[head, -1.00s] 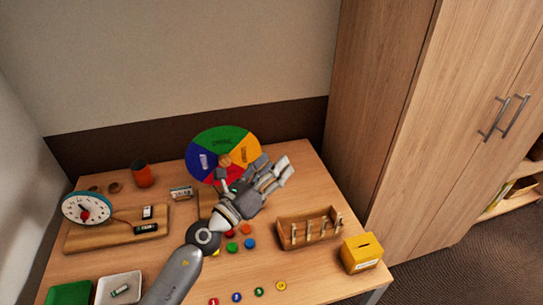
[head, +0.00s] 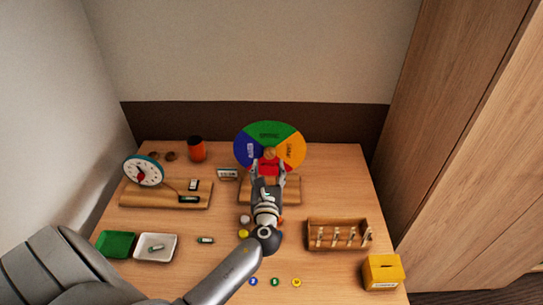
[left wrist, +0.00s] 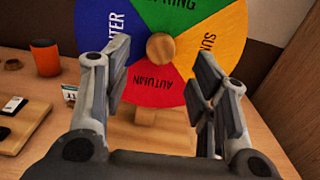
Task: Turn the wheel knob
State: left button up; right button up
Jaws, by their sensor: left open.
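The season wheel (head: 270,132) stands upright at the back of the table, with green, yellow, red and blue sectors. Its round wooden knob (left wrist: 160,47) sits at the wheel's centre; it also shows in the head view (head: 270,153). My left gripper (head: 268,166) is in front of the wheel and points at it. In the left wrist view its two fingers (left wrist: 158,80) are spread wide to either side of the red sector, a little below the knob, with nothing between them. The wheel's lower part is partly hidden by the gripper in the head view. My right gripper is not in view.
A clock (head: 144,171) on a wooden board (head: 165,200) and an orange cup (head: 197,149) stand to the left. Green (head: 115,244) and white (head: 170,247) trays lie at the front left. A wooden rack (head: 338,243) and yellow box (head: 383,272) stand to the right.

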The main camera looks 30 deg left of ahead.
aim_at(269, 155)
pick_arm(q)
jog(key=x, duration=0.5)
jog(key=shift+w+a, duration=0.1)
jog(key=shift+w, duration=0.2)
jog(key=c, duration=1)
